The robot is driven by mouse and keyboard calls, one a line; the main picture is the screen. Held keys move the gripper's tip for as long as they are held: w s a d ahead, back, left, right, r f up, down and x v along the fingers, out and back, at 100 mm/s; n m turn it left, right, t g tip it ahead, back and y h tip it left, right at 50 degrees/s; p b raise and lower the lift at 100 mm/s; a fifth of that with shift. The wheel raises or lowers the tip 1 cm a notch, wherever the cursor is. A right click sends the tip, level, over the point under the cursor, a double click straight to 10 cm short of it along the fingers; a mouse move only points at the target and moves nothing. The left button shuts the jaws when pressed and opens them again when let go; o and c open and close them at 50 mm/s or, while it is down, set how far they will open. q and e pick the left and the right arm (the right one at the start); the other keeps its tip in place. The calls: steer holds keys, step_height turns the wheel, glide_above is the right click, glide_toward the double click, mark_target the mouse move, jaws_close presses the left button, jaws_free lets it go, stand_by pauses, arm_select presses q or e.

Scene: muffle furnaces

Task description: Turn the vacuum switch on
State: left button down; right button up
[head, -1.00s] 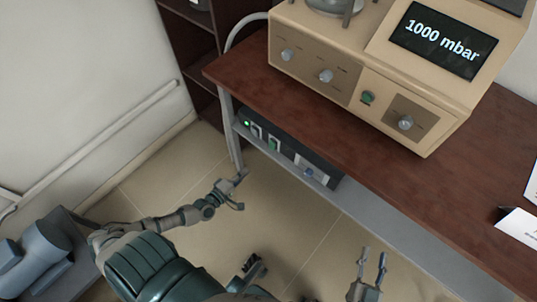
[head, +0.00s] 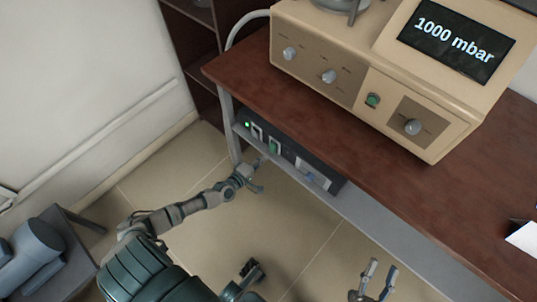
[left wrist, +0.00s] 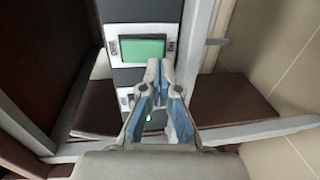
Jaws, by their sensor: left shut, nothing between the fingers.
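A black control box (head: 290,152) sits on the shelf under the table, with a green light at its left end and a green switch (head: 274,146) on its front. The green switch (left wrist: 142,50) shows large in the left wrist view; I cannot tell whether it is on. My left gripper (head: 261,172) is shut and empty, just in front of the box. In the left wrist view its fingertips (left wrist: 160,66) appear over the panel near the switch's lower right edge; contact cannot be told. My right gripper (head: 381,269) is open and empty at the bottom, away from the box.
A beige machine (head: 340,82) on the brown table (head: 235,73) has knobs, a green button (head: 372,99) and a display (head: 456,42) reading 1000 mbar. The table edge overhangs the box. A grey table leg (head: 229,125) stands left of it. Floor in front is clear.

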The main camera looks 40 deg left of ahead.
arm_select(q)
steer(key=shift+w+d+f, duration=0.1)
steer(key=shift+w+f, duration=0.1)
steer(key=shift+w, duration=1.05)
arm_select(e)
steer(key=shift+s+d+r+t, duration=0.1)
steer(key=shift+s+r+t, duration=0.45)
steer(key=shift+r+t, duration=0.2)
steer(key=shift+f, duration=0.1)
arm_select(q)
steer(key=shift+b, duration=0.3)
arm_select(e)
steer(key=shift+w+f, duration=0.1)
